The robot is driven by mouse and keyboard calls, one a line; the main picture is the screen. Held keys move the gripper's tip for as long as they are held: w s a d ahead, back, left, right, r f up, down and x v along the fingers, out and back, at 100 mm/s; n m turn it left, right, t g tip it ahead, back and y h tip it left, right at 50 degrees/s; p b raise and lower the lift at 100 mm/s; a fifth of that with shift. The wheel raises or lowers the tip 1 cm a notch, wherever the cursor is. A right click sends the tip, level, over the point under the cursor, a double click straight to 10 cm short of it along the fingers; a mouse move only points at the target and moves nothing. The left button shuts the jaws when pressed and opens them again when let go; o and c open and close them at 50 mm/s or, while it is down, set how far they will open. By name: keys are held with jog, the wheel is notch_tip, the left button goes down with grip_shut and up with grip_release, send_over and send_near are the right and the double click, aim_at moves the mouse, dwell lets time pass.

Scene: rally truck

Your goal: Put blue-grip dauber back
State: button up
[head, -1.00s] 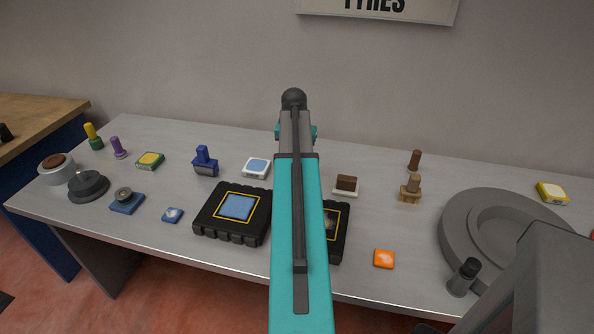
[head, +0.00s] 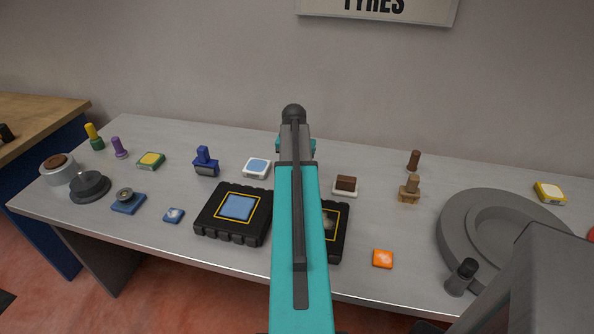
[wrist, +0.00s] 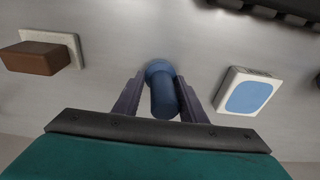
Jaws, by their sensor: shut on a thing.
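The blue-grip dauber (wrist: 163,94) is in the wrist view, a rounded blue cylinder between the two dark fingers of my gripper (wrist: 161,88). My gripper is shut on it. Its far end points toward the grey tabletop; I cannot tell whether it touches. In the head view my own arm hides the dauber and the fingers. The dauber is between a white-framed light-blue pad (wrist: 248,94) and a brown block on a white base (wrist: 36,58). In the head view the same pad (head: 257,168) is left of my arm and the block (head: 346,184) right of it.
Black trays (head: 206,226) stand in front, one partly behind my arm. Brown daubers (head: 410,188) and a large grey round part (head: 450,235) are to the right. A blue stamp (head: 206,162) and several small pads are to the left. Bare tabletop surrounds the held dauber.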

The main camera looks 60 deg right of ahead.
jog(key=shift+f, duration=0.1)
jog(key=o, duration=1.1)
jog(key=shift+c, duration=0.2)
jog(key=shift+f+b, duration=0.2)
jog(key=shift+b, duration=0.15)
notch_tip(320, 180, up, 14)
jog(key=a+b, duration=0.2)
jog(key=shift+s, duration=0.45)
